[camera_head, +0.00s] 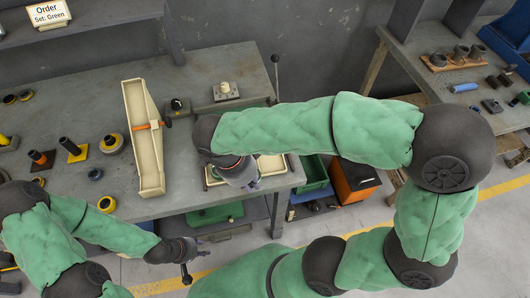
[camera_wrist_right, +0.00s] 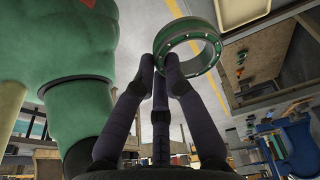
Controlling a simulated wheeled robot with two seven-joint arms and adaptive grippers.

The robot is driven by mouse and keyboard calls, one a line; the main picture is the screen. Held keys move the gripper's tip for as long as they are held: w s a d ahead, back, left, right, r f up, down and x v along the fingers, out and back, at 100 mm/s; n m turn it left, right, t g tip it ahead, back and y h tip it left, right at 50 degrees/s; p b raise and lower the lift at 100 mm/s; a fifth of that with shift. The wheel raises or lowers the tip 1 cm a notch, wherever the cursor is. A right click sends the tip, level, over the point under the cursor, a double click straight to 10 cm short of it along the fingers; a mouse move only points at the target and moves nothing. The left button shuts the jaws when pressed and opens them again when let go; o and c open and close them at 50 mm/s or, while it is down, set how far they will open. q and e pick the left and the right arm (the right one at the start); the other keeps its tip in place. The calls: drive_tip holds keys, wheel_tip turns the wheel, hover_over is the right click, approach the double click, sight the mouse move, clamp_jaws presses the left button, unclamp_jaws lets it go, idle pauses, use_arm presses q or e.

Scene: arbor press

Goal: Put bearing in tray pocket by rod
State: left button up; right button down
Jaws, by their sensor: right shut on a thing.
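My right gripper (camera_wrist_right: 165,65) is shut on a green-rimmed bearing ring (camera_wrist_right: 188,48), holding it by its near edge in the right wrist view. In the head view the right gripper (camera_head: 243,178) hangs over a tray with cream pockets (camera_head: 272,167) near the table's front right corner. The gripper and arm hide part of this tray and the bearing there. A cream corner (camera_wrist_right: 238,12), seemingly of the tray, shows beyond the ring. An orange rod (camera_head: 151,126) lies across a long cream holder (camera_head: 147,165). My left gripper (camera_head: 186,272) is low at the table's front; its opening is unclear.
Black and yellow parts (camera_head: 74,150) stand at the left of the grey table (camera_head: 195,88). A black knobbed block (camera_head: 178,106) and a block with a cream knob (camera_head: 226,90) stand behind the tray. A green bin (camera_head: 315,178) and an orange box (camera_head: 353,182) stand right of the table.

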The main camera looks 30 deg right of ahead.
drive_tip(key=w+d+f+b, duration=0.3)
drive_tip(key=w+d+f, duration=0.2)
drive_tip(key=d, duration=0.3)
hover_over(274, 170)
drive_tip(key=a, duration=0.1)
wheel_tip(274, 170, down, 4)
drive_tip(key=shift+a+r+b, duration=0.1)
drive_tip(key=shift+a+b, duration=0.05)
drive_tip(key=shift+b, duration=0.3)
drive_tip(key=shift+f, duration=0.25)
drive_tip(key=x, duration=0.1)
drive_tip(key=b+x, duration=0.1)
drive_tip(key=x, duration=0.1)
drive_tip(key=shift+w+f+b, duration=0.35)
drive_tip(key=shift+f, duration=0.1)
drive_tip(key=shift+r, duration=0.1)
drive_tip(key=c, duration=1.7)
unclamp_jaws()
drive_tip(key=shift+c, duration=0.2)
drive_tip(key=shift+o, duration=0.7)
